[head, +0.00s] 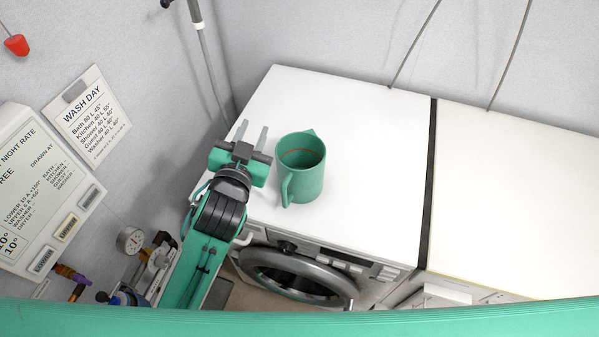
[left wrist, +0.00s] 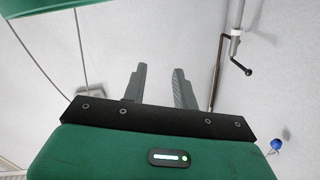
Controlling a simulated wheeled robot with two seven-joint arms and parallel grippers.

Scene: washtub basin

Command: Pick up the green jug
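The green jug (head: 304,171) stands upright on the white top of the left-hand machine (head: 360,130). Its mouth faces up, its handle faces the front left, and a red line shows inside it. My left gripper (head: 254,135) is to the left of the jug, apart from it, with its fingers spread and pointing away towards the back wall. In the left wrist view the two fingers (left wrist: 161,82) are apart with nothing between them. A green curved edge (left wrist: 60,6) at the top left of that view may be the jug. My right gripper is not in view.
A second white machine (head: 510,200) stands to the right, past a dark gap. A wall pipe (head: 205,55) with a crank runs down behind my left gripper. Signs (head: 88,115), a gauge (head: 131,240) and valves line the left wall. The white top around the jug is clear.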

